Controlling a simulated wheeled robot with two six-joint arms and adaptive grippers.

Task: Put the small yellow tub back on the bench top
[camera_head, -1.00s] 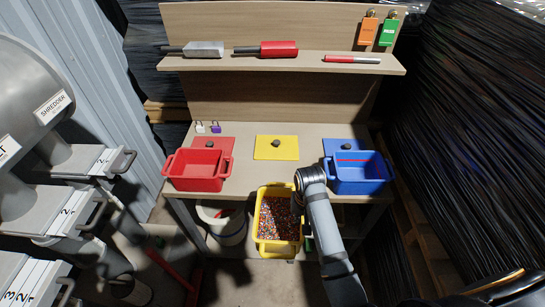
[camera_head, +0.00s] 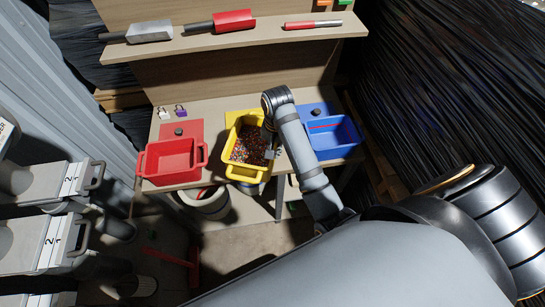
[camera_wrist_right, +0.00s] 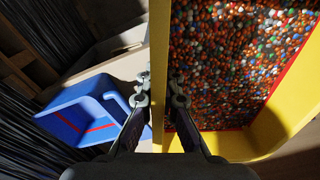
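The small yellow tub (camera_head: 232,170) is filled with multicoloured granules and is at bench height over the middle of the bench front, between the red and blue tubs. It covers most of the yellow mat (camera_head: 241,115); whether its base touches the bench top (camera_head: 214,109) I cannot tell. My right gripper (camera_head: 270,150) is at the tub's right side. In the right wrist view my gripper (camera_wrist_right: 161,92) has one finger on each side of the yellow tub's wall (camera_wrist_right: 159,50), gripping it. My left gripper is in neither current view.
A red tub (camera_head: 170,160) stands left on the bench and a blue tub (camera_head: 332,134) right, close to my right arm. A shelf (camera_head: 225,38) with tools runs above. A white bucket (camera_head: 208,203) is below the bench. Black-wrapped stacks (camera_head: 450,90) bound the right side.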

